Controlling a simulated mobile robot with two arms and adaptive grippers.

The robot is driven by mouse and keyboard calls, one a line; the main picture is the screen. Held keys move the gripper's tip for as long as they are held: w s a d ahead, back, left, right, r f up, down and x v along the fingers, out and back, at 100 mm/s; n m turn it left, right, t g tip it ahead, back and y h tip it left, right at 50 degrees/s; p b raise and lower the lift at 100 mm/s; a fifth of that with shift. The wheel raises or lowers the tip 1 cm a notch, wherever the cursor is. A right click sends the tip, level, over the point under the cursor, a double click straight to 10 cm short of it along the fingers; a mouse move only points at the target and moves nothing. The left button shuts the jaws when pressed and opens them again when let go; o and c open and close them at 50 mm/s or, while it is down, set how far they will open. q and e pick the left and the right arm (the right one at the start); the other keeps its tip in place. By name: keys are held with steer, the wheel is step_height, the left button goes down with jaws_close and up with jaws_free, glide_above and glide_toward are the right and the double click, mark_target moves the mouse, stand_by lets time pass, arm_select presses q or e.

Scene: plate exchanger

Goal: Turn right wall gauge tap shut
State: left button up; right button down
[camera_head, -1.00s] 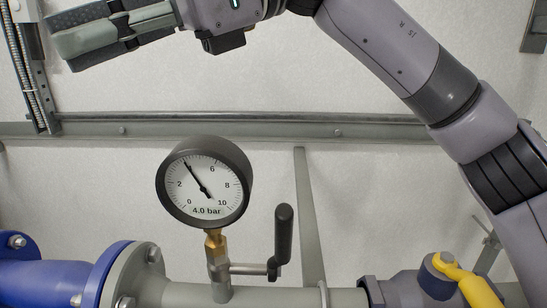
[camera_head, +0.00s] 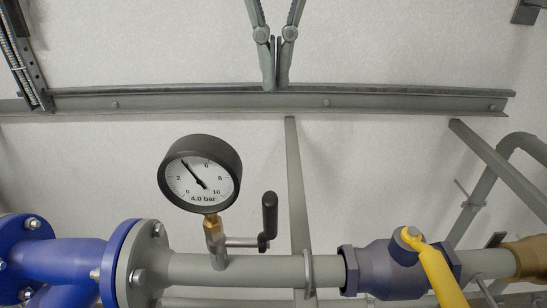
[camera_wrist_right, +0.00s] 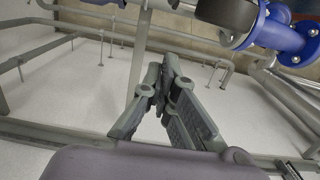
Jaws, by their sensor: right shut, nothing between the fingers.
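The round black-rimmed gauge (camera_head: 200,178) reads 4.0 bar in the head view and stands on a brass stem above the horizontal pipe. Its tap has a black handle (camera_head: 269,216) that points upright, at the right of the stem. My right gripper (camera_head: 275,86) hangs in from the top edge, above and slightly right of the tap handle, apart from it. Its fingertips are together with nothing between them. The right wrist view also shows the closed fingers (camera_wrist_right: 158,72). The gauge's dark back (camera_wrist_right: 228,14) is cut off at that view's top edge. My left gripper is not in view.
A grey rail (camera_head: 400,100) runs across the wall behind my fingertips. A yellow lever (camera_head: 440,275) on a ball valve is at the lower right. A blue flanged pipe (camera_head: 85,260) is at the lower left. The space between my fingertips and the tap handle looks clear.

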mark_target(268, 225)
steer(key=s+f+p, duration=0.3)
steer(key=s+f, duration=0.1)
steer(key=f, duration=0.6)
steer(key=shift+s+f, duration=0.15)
steer(key=shift+s, duration=0.05)
steer(key=shift+w+a, duration=0.1)
steer(key=shift+w, duration=0.05)
steer(key=shift+f, duration=0.1)
